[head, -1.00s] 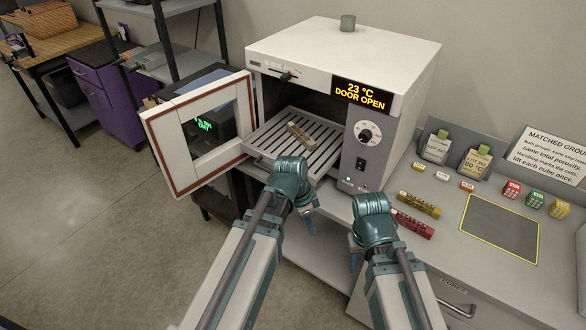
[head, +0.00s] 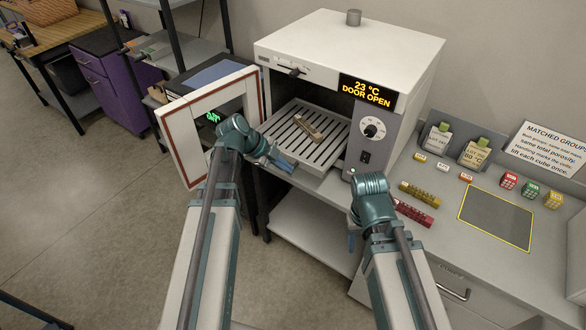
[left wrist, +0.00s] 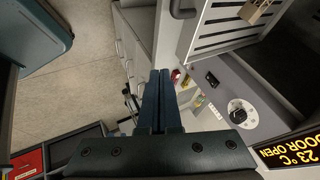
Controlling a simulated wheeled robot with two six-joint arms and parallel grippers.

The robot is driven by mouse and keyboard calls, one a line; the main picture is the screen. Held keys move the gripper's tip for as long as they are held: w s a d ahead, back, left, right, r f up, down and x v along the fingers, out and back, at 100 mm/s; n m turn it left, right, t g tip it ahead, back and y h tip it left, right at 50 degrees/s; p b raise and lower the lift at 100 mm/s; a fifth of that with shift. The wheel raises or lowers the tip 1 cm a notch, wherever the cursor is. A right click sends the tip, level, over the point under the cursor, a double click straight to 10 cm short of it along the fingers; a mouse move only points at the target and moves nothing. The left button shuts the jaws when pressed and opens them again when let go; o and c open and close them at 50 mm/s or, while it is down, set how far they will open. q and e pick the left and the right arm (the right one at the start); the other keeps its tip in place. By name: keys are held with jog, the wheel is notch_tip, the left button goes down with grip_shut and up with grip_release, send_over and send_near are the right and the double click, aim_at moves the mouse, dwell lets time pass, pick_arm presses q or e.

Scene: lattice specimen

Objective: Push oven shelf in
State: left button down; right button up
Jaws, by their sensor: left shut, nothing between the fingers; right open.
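The slatted metal oven shelf (head: 292,146) sticks partly out of the open white oven (head: 330,47), with a tan block (head: 308,127) lying on it. In the left wrist view the shelf (left wrist: 222,28) is at the upper right, apart in the picture from my fingers. My left gripper (head: 286,164) is shut and empty at the shelf's front edge, toward its left part; I cannot tell whether it touches. Its closed fingers also show in the left wrist view (left wrist: 158,92). My right gripper (head: 352,242) is open, low in front of the bench, its fingers mostly hidden by my arm.
The oven door (head: 175,145) stands open to the left, close beside my left wrist. The control panel (head: 372,135) is right of the opening. Yellow and red ridged bars (head: 420,194), small cubes (head: 530,190) and a dark mat (head: 497,217) lie on the bench at right.

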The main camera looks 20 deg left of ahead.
aim_at(344, 136)
pick_arm(q)
jog(key=shift+w+d+f+b, duration=1.5)
jog(key=shift+w+f, duration=0.15)
jog(key=shift+f, duration=0.1)
jog(key=shift+w+d+f+b, duration=1.45)
jog(key=shift+w+f, duration=0.15)
jog(key=shift+f, duration=0.1)
jog(key=w+d, duration=0.2)
jog(key=w, duration=0.5)
jog(key=w+d, duration=0.3)
jog(key=w, duration=0.4)
jog(key=w+d, duration=0.2)
jog(key=w, duration=0.5)
jog(key=shift+d, duration=0.25)
jog(key=shift+w, duration=0.2)
jog(key=shift+d+r, duration=0.1)
